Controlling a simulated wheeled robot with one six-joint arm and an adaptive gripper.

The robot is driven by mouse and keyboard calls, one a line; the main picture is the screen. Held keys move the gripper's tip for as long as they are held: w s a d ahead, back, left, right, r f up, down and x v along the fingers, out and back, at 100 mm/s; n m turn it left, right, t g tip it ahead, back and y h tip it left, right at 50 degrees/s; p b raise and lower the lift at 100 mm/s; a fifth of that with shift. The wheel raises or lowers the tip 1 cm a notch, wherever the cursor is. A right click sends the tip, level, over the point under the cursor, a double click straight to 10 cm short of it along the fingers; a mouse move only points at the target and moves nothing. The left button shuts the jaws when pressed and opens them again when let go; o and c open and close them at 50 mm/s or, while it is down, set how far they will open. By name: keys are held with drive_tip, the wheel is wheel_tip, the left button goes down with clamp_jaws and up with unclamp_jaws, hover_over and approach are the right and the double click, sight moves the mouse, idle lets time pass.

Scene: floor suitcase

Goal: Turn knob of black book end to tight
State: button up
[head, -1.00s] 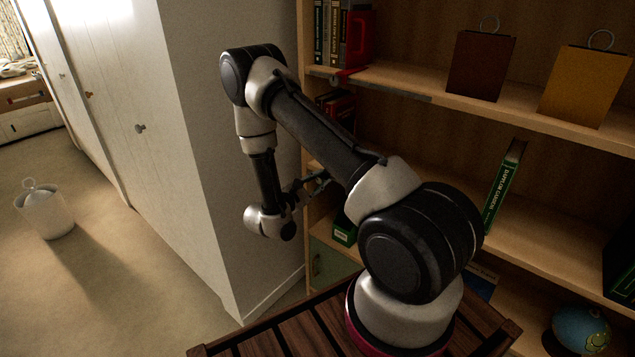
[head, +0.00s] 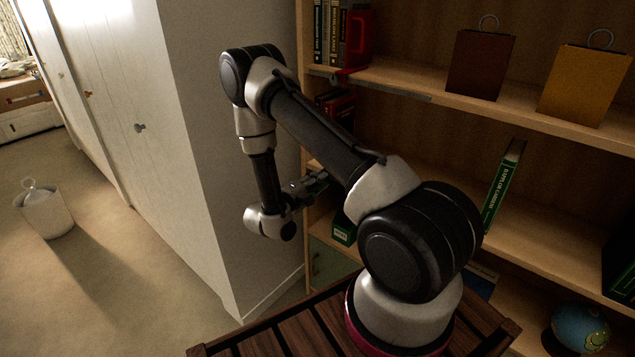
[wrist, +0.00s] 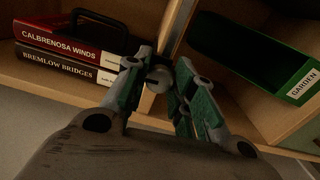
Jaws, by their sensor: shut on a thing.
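My gripper (wrist: 160,84) has its two green-padded fingers closed around a small round grey knob (wrist: 158,76) in the wrist view. The knob sits between the fingertips, by a shelf upright. In the head view my gripper (head: 314,183) is at the bookcase's left edge, partly behind my arm, and the knob is hidden there.
A red book (wrist: 70,36) and a dark book (wrist: 68,62) lie stacked left of the fingers. A green box (wrist: 250,62) is close on the right. The wooden upright (wrist: 176,28) stands behind the knob. A red book end (head: 358,42) is on the upper shelf.

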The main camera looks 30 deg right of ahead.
drive_tip(key=shift+m, duration=0.5)
drive_tip(key=o, duration=1)
drive_tip(key=v, duration=1.2)
